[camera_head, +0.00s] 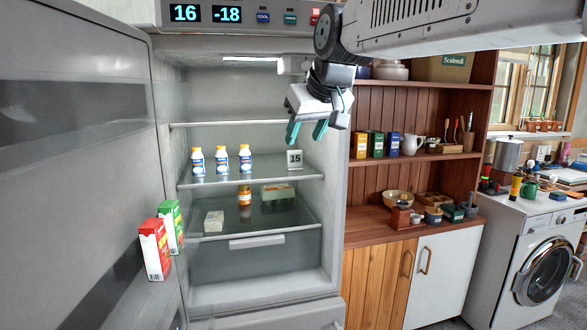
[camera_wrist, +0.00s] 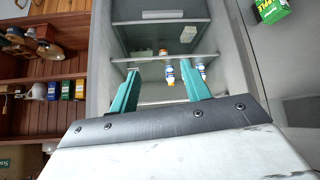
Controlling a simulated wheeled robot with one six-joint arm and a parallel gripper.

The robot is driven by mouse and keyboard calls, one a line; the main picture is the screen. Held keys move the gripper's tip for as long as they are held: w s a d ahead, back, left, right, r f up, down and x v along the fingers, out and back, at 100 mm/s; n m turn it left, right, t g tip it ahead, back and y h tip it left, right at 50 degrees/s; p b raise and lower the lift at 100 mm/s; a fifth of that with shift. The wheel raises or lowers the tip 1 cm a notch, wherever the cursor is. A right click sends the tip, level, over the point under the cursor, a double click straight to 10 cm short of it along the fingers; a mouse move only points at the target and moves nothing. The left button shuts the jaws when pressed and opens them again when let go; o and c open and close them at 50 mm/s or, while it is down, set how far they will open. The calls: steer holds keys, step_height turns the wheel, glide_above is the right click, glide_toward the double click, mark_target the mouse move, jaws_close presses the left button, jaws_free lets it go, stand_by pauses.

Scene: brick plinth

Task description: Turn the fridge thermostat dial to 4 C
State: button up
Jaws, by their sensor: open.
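The fridge (camera_head: 250,305) stands open, its door swung to the left. The panel above it (camera_head: 230,15) shows 16 and -18. A small white housing (camera_head: 290,65) sits at the upper right inside, next to the lit lamp (camera_head: 250,59); I cannot make out a dial or its marks on it. A small white display (camera_head: 294,160) on the upper glass shelf appears to read 15. My gripper (camera_head: 306,131) is open and empty, pointing down in front of the fridge's right side. In the wrist view its teal fingers (camera_wrist: 160,72) are apart, with the shelves beyond.
Several white-and-blue bottles (camera_head: 222,161) stand on the upper shelf. A jar (camera_head: 244,195) and boxes lie below. Red (camera_head: 154,250) and green (camera_head: 171,226) cartons stand in the door. A wooden dresser (camera_head: 380,225) and washing machine (camera_head: 545,260) are at right.

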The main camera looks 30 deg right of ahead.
steer(key=s+a+f+g, duration=0.1)
steer(key=s+a+f, duration=0.2)
steer(key=s+f, duration=0.2)
steer(key=shift+s+f+g+y, duration=0.3)
steer(key=shift+s+f+g, duration=0.1)
steer(key=shift+f, duration=0.05)
